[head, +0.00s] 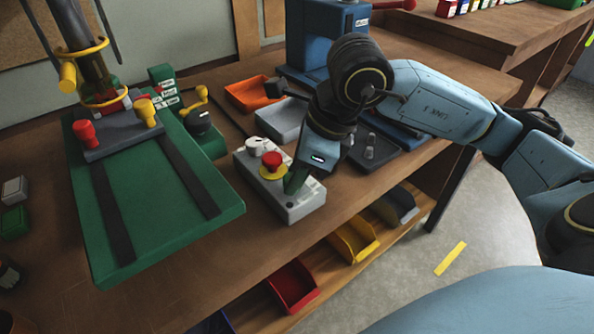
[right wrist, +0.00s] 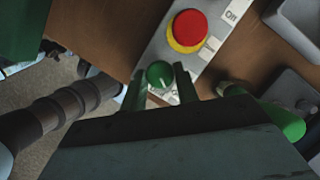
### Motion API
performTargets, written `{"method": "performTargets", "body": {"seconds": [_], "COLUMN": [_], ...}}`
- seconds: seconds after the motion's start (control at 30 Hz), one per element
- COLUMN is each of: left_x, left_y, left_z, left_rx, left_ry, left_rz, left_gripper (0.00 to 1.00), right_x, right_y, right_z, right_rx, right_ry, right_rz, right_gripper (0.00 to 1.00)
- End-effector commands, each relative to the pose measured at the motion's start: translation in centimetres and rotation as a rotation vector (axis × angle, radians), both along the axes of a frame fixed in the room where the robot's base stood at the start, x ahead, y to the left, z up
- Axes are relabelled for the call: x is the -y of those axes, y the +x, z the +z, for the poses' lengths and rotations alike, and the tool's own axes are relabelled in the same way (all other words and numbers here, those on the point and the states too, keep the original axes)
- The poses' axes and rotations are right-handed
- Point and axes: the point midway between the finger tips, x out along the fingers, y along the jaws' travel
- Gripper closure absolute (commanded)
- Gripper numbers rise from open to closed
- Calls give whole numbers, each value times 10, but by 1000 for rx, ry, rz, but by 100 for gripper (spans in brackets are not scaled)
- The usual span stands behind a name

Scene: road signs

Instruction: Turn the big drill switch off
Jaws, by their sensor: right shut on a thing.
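The grey switch box (head: 295,208) lies on the wooden bench beside the green drill table. It carries a white knob (head: 257,145) and a red button (head: 271,160) on a yellow collar. The red button (right wrist: 187,28) also shows in the right wrist view, with an "Off" label next to it. A round green knob (right wrist: 159,73) sits lower on the box, between the fingers of my right gripper (right wrist: 160,90). My right gripper (head: 294,184) is shut on this knob and hides it in the head view. My left gripper is out of view.
The big drill's green table (head: 165,235) stands left, with a grey vise and a yellow-ringed chuck above. An orange bin (head: 252,93) and grey trays (head: 284,120) lie behind the box. Red and yellow bins (head: 352,240) sit on the shelf below.

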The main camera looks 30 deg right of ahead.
Motion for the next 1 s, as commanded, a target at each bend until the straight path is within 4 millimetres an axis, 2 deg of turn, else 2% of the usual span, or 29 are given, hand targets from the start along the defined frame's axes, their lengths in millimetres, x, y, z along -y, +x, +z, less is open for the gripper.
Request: {"method": "performTargets", "body": {"seconds": [0.27, 0.3, 0.33, 0.7, 0.77, 0.87, 1.0], "left_x": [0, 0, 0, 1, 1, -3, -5], "left_y": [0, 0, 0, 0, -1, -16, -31], "left_z": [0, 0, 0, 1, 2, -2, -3], "left_rx": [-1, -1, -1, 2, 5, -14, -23], "left_ry": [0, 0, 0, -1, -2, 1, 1], "left_rz": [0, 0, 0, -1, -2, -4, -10], "left_gripper": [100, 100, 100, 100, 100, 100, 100], "right_x": [0, 0, 0, 2, 4, 9, 18], "right_y": [0, 0, 0, -1, -2, -6, -14], "right_z": [0, 0, 0, 5, 12, 28, 59], "right_rx": [0, 0, 0, 2, 4, 5, 7], "right_ry": [0, 0, 0, 0, 0, -1, -2], "right_rz": [-2, -2, -2, -2, -2, -3, -4], "right_gripper": [92, 66, 62, 61, 61, 61, 61]}}
